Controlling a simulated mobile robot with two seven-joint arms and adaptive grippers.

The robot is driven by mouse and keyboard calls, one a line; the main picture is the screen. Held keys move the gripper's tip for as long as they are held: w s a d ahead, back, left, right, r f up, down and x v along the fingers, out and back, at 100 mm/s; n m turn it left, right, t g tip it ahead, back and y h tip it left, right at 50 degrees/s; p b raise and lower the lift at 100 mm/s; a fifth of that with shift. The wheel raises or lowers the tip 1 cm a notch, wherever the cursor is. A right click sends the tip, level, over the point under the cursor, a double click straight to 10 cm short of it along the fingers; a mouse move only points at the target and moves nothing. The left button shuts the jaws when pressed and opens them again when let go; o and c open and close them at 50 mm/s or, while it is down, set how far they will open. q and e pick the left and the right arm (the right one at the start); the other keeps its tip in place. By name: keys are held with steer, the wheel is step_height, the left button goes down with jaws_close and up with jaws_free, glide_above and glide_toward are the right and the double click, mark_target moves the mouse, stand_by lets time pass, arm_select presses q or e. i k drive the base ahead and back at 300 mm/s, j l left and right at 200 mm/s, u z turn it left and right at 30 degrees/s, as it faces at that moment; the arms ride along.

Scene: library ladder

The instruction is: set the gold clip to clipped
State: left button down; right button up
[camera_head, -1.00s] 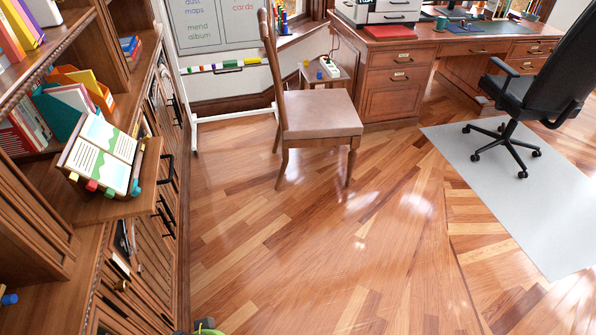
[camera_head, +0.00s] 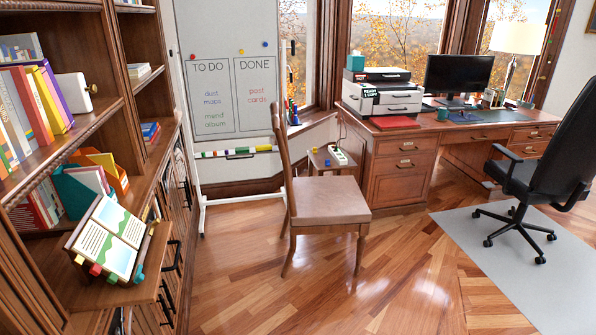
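I cannot pick out a gold clip with certainty. A white box-like object (camera_head: 73,91) on the left bookcase shelf has a small brass-coloured knob (camera_head: 92,88) on its right side; I cannot tell if this is a clip. An open picture book (camera_head: 112,238) rests tilted on a pull-out shelf (camera_head: 138,287), with small coloured pieces along its lower edge. Neither of my grippers is in view.
A wooden chair (camera_head: 322,197) stands in front of the whiteboard (camera_head: 230,120). A desk (camera_head: 405,180) with a printer (camera_head: 382,96) is beyond it. An office chair (camera_head: 540,175) is on a pale mat (camera_head: 510,285) at right. Wooden floor (camera_head: 390,270) is free between.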

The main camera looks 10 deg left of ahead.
mark_target(155, 222)
steer(key=u, duration=1.3)
